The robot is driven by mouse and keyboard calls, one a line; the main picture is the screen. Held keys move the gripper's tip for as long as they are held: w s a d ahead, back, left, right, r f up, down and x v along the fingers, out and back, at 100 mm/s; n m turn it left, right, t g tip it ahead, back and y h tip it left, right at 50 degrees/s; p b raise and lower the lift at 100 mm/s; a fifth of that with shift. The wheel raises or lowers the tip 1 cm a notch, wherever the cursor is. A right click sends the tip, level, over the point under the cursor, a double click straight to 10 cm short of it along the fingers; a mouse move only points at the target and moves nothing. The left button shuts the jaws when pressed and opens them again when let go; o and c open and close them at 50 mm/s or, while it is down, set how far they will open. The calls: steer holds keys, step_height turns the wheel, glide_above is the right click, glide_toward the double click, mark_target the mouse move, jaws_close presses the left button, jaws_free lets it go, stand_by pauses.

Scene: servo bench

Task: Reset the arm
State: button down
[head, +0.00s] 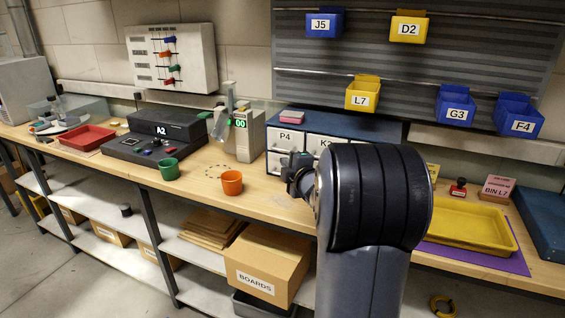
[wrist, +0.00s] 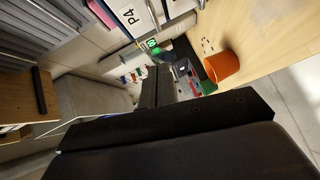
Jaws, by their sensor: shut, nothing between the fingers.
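My arm rises in the front of the head view, with its large dark joint covering part of the bench. My gripper (head: 296,178) is over the bench, in front of the drawer unit marked P4 (head: 285,137) and to the right of the orange cup (head: 232,182). In the wrist view the dark fingers of my gripper (wrist: 165,85) are together with nothing between them. The orange cup also shows in the wrist view (wrist: 221,66), apart from the fingers. The wrist view is turned on its side.
A green cup (head: 169,169), the A2 console (head: 150,150) and a red tray (head: 87,138) stand to the left. A yellow tray (head: 470,228) lies on a purple mat (head: 520,262) at right. Labelled bins, including L7 (head: 362,96), hang on the wall rack.

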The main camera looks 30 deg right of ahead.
steer(key=shift+s+a+r, duration=0.15)
steer(key=shift+s+r, duration=0.05)
steer(key=shift+s, duration=0.85)
steer(key=shift+w, duration=0.1)
